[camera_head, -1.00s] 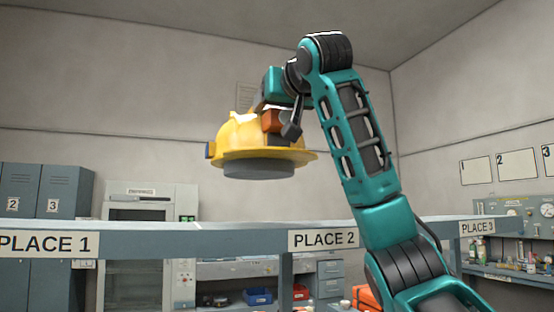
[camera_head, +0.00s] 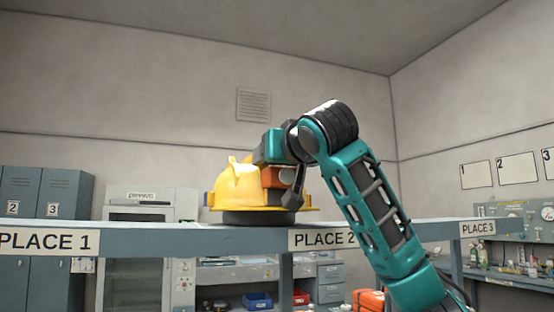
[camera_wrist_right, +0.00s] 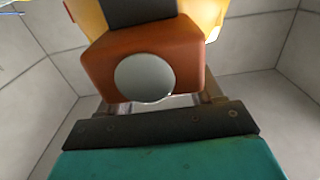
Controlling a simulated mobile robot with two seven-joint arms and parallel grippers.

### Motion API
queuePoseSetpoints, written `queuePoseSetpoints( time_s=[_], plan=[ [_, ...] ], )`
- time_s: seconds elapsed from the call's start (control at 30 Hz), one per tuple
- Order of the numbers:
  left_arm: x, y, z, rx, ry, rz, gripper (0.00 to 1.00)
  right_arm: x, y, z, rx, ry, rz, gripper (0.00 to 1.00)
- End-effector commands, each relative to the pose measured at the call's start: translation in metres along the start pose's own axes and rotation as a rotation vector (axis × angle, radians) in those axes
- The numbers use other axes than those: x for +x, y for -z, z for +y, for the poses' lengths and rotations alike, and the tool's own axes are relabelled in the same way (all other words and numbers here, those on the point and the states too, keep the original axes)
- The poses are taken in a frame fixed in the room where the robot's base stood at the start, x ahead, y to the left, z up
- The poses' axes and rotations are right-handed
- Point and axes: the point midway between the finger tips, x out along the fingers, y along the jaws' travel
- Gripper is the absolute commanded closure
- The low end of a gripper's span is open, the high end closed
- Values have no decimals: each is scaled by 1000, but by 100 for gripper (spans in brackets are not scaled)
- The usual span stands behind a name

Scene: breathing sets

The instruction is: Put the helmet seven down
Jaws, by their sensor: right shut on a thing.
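The yellow helmet (camera_head: 236,188) has a dark grey round base (camera_head: 255,218) and an orange-brown block (camera_head: 275,177) on its side. It is upright, with its base at the level of the shelf top, left of the PLACE 2 label (camera_head: 323,239). I cannot tell for certain whether the base touches the shelf. My right gripper (camera_wrist_right: 162,100) is shut on the helmet's orange-brown block (camera_wrist_right: 185,45), whose pale round disc faces the wrist camera. No number shows on the helmet. My left gripper is not in view.
The long blue-grey shelf (camera_head: 180,228) also carries a PLACE 1 label (camera_head: 45,241) at left and a PLACE 3 label (camera_head: 478,227) at right. Its top looks clear to the left of the helmet. Cabinets and a workbench stand behind.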

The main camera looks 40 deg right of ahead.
Motion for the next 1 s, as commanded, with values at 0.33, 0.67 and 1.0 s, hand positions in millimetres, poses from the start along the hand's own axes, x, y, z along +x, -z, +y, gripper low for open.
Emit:
queuePoseSetpoints(
  time_s=[0.33,0.67,1.0],
  plan=[
    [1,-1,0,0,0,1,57,0,-2,0,0,0,-1,17],
    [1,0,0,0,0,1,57,0,-1,0,0,0,0,9],
    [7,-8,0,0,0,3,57,-51,0,-1,0,3,6,9]
  ],
)
